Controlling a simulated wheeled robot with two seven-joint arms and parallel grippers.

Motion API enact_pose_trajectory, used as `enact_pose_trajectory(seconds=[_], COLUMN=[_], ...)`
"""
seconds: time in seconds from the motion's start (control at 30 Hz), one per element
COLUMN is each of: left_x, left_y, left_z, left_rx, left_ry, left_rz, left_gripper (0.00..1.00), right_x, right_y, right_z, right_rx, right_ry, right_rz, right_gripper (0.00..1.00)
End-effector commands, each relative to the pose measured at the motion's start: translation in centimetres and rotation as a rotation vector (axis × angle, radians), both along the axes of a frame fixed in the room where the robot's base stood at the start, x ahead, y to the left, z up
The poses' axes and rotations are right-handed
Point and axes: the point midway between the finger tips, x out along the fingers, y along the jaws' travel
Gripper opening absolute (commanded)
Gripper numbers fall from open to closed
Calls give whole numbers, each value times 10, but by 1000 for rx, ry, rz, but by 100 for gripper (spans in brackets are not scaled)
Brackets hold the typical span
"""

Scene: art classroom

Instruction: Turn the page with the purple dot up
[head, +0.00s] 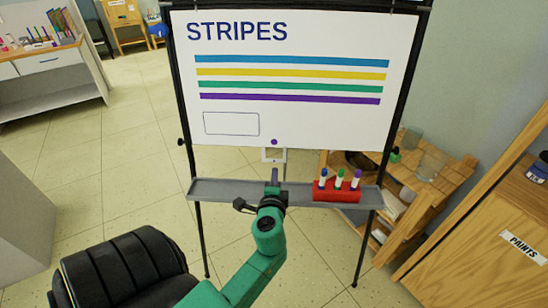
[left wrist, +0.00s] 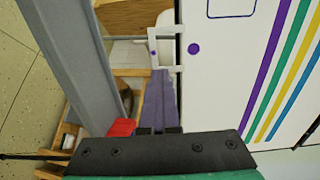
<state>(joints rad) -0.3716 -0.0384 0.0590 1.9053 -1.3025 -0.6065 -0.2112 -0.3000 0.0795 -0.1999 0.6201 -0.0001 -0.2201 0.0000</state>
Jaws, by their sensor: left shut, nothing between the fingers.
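The flip-chart page (head: 290,120) faces me on an easel, with the heading STRIPES and blue, yellow, green and purple stripes. A purple dot (head: 274,142) sits at its bottom edge; it also shows in the left wrist view (left wrist: 193,49). A white loop-shaped tab (head: 264,155) hangs below that edge, with a small purple dot on it in the left wrist view (left wrist: 152,53). My left gripper (head: 274,172) points up just below the tab, its purple fingers shut and empty. In the left wrist view the fingertips are close to the tab; contact is unclear. My right gripper is out of view.
A grey easel tray (head: 240,188) runs below the page, close to my left gripper. A red holder (head: 336,194) with several markers stands on its right part. A wooden shelf (head: 440,180) stands behind at right, and a PAINTS cabinet (head: 480,255) at far right.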

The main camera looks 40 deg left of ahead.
Motion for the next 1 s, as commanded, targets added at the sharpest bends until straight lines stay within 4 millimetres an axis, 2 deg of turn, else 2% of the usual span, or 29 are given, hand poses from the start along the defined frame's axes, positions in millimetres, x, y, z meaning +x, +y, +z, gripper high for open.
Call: enact_pose_trajectory(seconds=[0.27,0.5,0.67,0.7,0.77,0.8,1.0], left_x=[0,-1,-1,-1,-1,-1,-1], left_y=[1,13,13,13,13,13,13], left_z=[0,-3,-3,-3,-3,-3,-3], left_rx=[1,1,0,0,0,0,1], left_ry=[1,1,1,1,1,1,1], left_rz=[0,-1,-1,-1,-1,-1,0], left_gripper=[0,0,0,5,28,42,42], right_x=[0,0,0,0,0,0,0], right_y=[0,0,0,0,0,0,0], right_z=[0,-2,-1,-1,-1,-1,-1], right_rx=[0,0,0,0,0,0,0], right_ry=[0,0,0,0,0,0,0], right_rz=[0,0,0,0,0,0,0], right_gripper=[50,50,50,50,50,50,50])
